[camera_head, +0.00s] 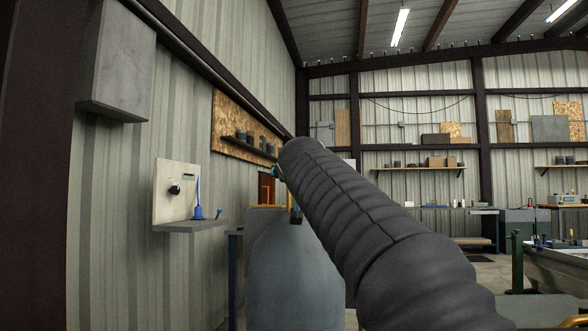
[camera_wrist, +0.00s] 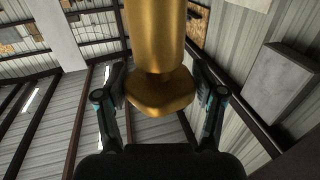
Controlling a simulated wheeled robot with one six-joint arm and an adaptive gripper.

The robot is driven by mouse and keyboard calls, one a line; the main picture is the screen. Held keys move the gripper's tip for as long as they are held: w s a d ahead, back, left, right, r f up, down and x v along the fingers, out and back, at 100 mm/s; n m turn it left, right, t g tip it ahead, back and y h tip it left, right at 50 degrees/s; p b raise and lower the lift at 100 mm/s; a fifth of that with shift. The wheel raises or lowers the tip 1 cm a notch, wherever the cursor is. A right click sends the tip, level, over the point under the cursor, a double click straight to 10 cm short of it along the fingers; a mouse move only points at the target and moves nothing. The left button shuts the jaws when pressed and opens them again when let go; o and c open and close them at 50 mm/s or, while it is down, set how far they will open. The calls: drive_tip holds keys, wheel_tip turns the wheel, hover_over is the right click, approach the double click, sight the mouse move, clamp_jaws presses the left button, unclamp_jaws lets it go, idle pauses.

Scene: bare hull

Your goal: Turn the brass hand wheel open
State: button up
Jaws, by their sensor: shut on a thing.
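A smooth brass piece (camera_wrist: 160,45) fills the top middle of the wrist view. It is a thick round column that narrows and ends in a wider rounded block (camera_wrist: 160,92). I take it for part of the brass hand wheel; no full rim or spokes show. My gripper (camera_wrist: 160,100) has one finger on each side of the block and is shut on it. Where the pads meet the brass is partly hidden.
A small shelf (camera_head: 190,226) with a blue funnel-like item (camera_head: 198,205) is on the left wall, below a grey box (camera_head: 118,60). A large grey rounded body (camera_head: 295,275) stands low in the middle. Benches and shelves line the far wall.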

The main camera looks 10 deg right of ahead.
drive_tip(key=shift+y, duration=0.3)
idle(0.4)
drive_tip(key=o, duration=1.2)
drive_tip(key=shift+c, duration=0.2)
drive_tip(key=s+a, duration=0.1)
drive_tip(key=s, duration=1.1)
drive_tip(key=shift+a, duration=0.25)
